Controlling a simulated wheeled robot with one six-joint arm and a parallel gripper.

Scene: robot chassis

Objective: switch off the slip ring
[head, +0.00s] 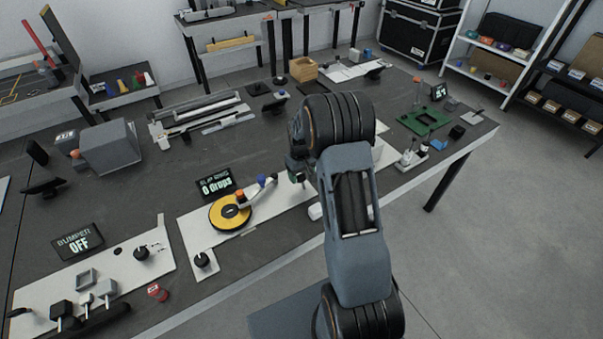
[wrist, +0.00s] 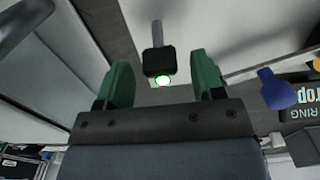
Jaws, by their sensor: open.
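The slip ring is a yellow disc (head: 230,213) with a black hub on a pale plate (head: 197,236). Its display (head: 215,187) reads "0 Drops" and shows upside down at the right edge of the wrist view (wrist: 303,100). My gripper (wrist: 162,77) is open, its green fingers apart. In the head view my gripper (head: 296,171) is mostly hidden behind my arm, right of the disc, and the block is hidden.
A blue knob (wrist: 276,89) lies right of the fingers in the wrist view. A black knob (head: 202,261) stands on the plate's near left corner. The bumper display (head: 78,241) reads OFF at left. A green board (head: 424,120) is at right.

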